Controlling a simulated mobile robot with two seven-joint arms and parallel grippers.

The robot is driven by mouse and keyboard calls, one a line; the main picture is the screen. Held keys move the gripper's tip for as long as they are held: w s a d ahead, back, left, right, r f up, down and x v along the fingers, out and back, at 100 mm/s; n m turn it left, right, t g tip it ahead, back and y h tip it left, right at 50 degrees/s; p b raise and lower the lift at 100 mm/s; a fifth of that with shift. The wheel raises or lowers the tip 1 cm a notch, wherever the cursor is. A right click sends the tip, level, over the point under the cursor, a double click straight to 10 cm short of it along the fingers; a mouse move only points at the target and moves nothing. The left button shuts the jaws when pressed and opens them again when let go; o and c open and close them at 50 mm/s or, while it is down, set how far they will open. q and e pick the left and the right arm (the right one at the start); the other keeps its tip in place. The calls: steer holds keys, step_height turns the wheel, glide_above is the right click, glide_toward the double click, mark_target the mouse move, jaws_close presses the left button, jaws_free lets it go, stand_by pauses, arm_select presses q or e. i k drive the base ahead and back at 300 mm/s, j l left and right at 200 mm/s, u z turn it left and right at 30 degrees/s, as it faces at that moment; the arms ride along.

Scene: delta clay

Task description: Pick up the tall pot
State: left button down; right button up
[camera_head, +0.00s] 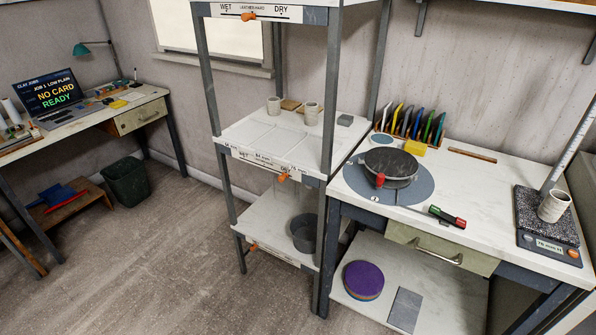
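Another pale pot (553,206) stands on the dark scale (548,240) at the right end of the workbench. It looks about as tall as the shelf's right pot; I cannot tell surely which is tallest. Neither of my grippers is in view, and nothing is seen touching these pots.
The metal rack (328,150) has upright posts in front of and beside the shelf pots. A banding wheel (390,183), a red-and-green tool (447,216) and a rack of coloured tools (410,125) occupy the workbench (480,180). The floor (170,250) at left centre is clear.

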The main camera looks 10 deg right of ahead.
mark_target(556, 201)
steer(key=l+z, duration=0.1)
steer(key=z, duration=2)
